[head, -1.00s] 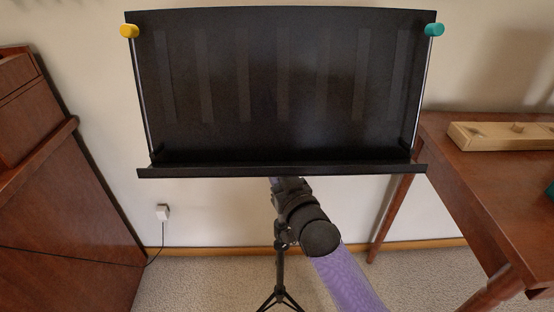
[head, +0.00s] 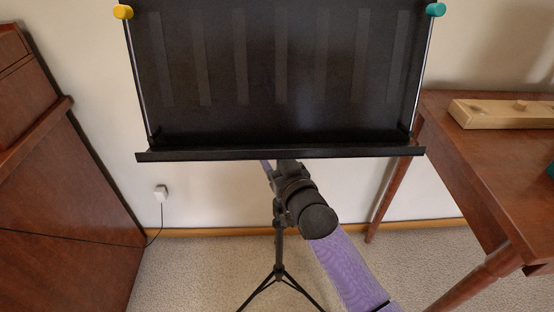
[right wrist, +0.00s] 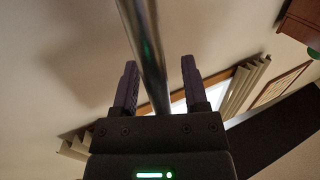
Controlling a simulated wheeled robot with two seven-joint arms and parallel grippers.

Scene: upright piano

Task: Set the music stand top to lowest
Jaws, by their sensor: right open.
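The music stand has a wide black desk (head: 280,75) with a lip along its bottom edge. Its thin dark post (head: 279,245) runs down to a tripod base (head: 278,278) on the carpet. My right arm reaches in from the lower right to the post just under the desk. In the right wrist view my right gripper (right wrist: 158,65) is open, with the shiny metal post (right wrist: 141,40) running between its two purple fingers. A gap shows beside the post. In the head view my wrist mostly hides these fingers. My left gripper is out of view.
A yellow knob (head: 123,12) and a teal knob (head: 435,10) sit at the desk's sides. A brown wooden cabinet (head: 60,200) stands at left. A wooden table (head: 480,165) at right holds a light wood block (head: 500,112). A wall socket (head: 161,193) has a cord.

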